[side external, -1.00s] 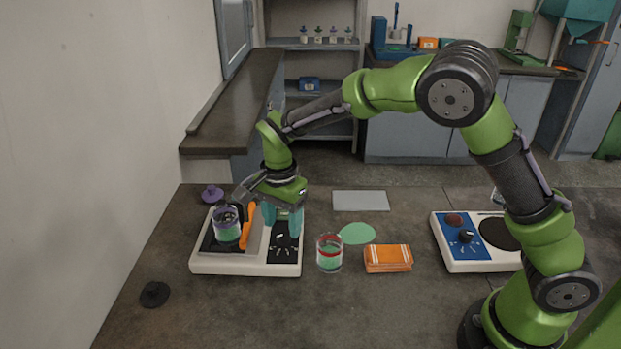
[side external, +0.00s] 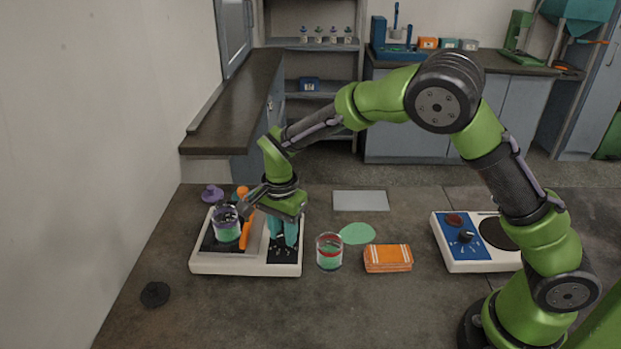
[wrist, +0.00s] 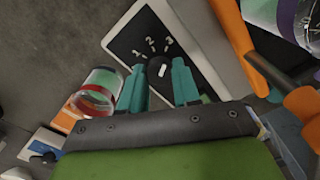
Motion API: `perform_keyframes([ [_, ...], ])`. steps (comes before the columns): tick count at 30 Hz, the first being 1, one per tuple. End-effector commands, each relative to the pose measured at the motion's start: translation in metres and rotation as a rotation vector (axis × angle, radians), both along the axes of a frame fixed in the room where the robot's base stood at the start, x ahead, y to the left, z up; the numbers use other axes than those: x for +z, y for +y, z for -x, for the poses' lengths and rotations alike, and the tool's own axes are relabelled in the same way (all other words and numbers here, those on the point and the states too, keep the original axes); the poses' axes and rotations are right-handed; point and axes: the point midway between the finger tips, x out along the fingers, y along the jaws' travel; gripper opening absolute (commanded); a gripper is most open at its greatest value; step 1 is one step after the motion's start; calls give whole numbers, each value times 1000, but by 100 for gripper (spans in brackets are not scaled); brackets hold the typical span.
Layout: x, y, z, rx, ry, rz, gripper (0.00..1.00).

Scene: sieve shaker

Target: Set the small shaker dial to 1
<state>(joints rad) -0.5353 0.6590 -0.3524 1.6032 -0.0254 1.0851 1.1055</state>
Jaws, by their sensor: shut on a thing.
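The small shaker (side external: 215,266) is a white base with a black dial panel at its right end. In the wrist view the panel (wrist: 128,40) shows the numbers 1, 2 and 3 around the black dial (wrist: 153,75). A white mark shows on the dial; I cannot tell exactly which number it points to. My gripper (side external: 284,246) points down over the panel. In the wrist view its teal fingers (wrist: 158,68) stand on either side of the dial and are shut on it. The fingers hide the dial in the side view.
A clear jar with green contents (side external: 226,232) stands on the shaker beside an orange lever (side external: 247,229). A red-banded jar (side external: 329,252) and orange packet (side external: 388,258) are right of the shaker. A blue-panelled device (side external: 460,246) stands farther right. A black knobbed disc (side external: 155,294) lies front left.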

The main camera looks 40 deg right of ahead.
Motion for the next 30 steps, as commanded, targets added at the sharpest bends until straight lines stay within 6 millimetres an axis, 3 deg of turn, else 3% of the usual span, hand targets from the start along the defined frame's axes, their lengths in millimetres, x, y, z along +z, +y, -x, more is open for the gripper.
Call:
perform_keyframes([
  [11, 1, 0, 0, 94, -1, -1, 1],
  [30, 1, 0, 0, 660, -2, 0, 1],
])
